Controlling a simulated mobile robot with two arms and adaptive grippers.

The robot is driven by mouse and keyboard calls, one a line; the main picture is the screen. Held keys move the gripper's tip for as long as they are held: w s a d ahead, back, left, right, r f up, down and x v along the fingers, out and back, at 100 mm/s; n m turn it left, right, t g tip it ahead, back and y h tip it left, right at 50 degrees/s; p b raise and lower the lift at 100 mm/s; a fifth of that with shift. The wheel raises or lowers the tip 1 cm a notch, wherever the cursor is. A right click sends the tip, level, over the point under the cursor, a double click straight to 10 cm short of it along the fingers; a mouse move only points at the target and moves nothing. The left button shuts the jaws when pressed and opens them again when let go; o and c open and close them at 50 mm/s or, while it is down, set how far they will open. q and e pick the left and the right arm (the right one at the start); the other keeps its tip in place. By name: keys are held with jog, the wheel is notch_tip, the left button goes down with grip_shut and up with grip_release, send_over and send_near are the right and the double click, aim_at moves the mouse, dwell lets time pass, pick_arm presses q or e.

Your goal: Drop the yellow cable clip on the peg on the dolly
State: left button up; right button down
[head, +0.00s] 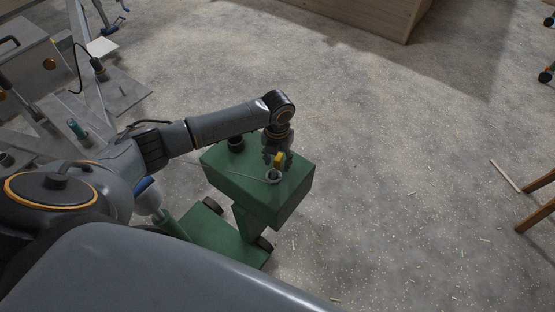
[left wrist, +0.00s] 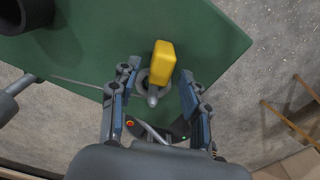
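The yellow cable clip (head: 279,158) is at the top of the green dolly (head: 240,160), under my left gripper (head: 276,157). In the left wrist view, the clip's yellow block (left wrist: 163,58) lies between the fingertips of my left gripper (left wrist: 158,78), with gaps on both sides. The fingers are spread and appear not to touch it. A grey peg (left wrist: 153,96) stands beside the block, with a pale ring (head: 273,177) around its lower part. I cannot tell whether the ring belongs to the clip. My right gripper is out of view.
A dark cylinder (head: 236,143) stands on the dolly's far left part. A thin line runs across the dolly top towards the peg. A cluttered grey workbench (head: 110,88) is at the left. The floor (head: 400,170) to the right is mostly clear; wooden legs (head: 537,215) stand at the right edge.

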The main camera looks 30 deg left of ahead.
aim_at(277, 160)
pick_arm(q)
jog(key=shift+r, duration=0.15)
notch_tip(277, 160, up, 12)
dwell(0.4)
jog(key=shift+f, duration=0.2)
